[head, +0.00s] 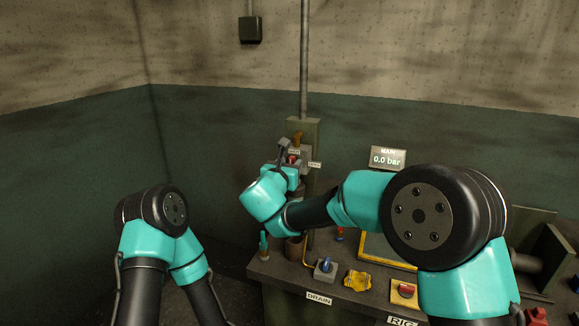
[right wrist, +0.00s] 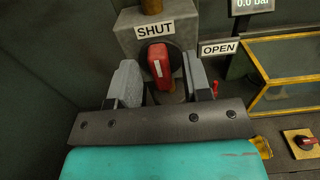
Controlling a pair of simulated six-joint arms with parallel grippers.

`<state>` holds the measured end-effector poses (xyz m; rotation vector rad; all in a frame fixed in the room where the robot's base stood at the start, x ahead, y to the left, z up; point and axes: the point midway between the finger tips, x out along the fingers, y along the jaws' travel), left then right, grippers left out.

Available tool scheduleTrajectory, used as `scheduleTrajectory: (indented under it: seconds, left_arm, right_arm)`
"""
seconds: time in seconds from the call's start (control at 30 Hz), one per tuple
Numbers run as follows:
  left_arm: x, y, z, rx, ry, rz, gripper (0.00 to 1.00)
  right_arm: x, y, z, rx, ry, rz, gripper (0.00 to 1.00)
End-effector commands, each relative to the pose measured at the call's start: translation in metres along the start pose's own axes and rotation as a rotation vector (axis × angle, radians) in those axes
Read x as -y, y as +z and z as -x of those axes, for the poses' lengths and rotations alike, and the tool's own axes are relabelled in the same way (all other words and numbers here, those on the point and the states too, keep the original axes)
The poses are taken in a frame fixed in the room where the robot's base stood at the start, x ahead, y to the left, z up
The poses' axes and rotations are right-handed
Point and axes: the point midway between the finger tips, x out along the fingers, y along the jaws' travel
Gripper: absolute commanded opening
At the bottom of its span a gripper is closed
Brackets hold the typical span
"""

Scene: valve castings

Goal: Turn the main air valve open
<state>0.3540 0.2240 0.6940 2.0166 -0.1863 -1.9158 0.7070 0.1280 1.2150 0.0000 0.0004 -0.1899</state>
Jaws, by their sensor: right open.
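The main air valve (right wrist: 145,33) is a grey block on a pipe, with a red handle (right wrist: 159,66) on its front. The handle stands nearly upright, its white line towards the SHUT label (right wrist: 155,30). The OPEN label (right wrist: 219,48) is to the right. My right gripper (right wrist: 161,75) is open, with one grey finger on each side of the handle; I cannot tell whether either touches it. In the head view my right gripper (head: 290,153) is at the valve, partly covering it. My left arm shows at the left, but its gripper is out of view.
The MAIN display (head: 387,159) reads 0.0 bar. The bench holds a blue-handled DRAIN valve (head: 325,268), a yellow part (head: 358,281), a yellow-framed panel (head: 385,250) and a red knob on a yellow plate (head: 404,291). A green bottle-like item (head: 264,245) stands at the left edge.

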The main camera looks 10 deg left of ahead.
Motion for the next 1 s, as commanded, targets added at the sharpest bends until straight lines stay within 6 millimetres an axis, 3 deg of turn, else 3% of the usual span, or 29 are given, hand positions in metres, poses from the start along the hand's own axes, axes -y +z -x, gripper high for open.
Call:
scheduleTrajectory:
  seconds: [0.17,0.63,1.0]
  left_arm:
    - [0.0,0.0,0.0,0.0,0.0,0.0,0.45]
    - [0.0,0.0,0.0,0.0,0.0,0.0,0.45]
    - [0.0,0.0,0.0,0.0,0.0,0.0,0.45]
  right_arm:
    - [0.0001,0.0,0.0002,0.0,0.0,0.0,0.45]
    - [0.0001,0.0,0.0004,0.0,0.0,0.0,0.0]
    - [0.0003,0.0001,0.0005,0.0,-0.001,-0.03,0.0]
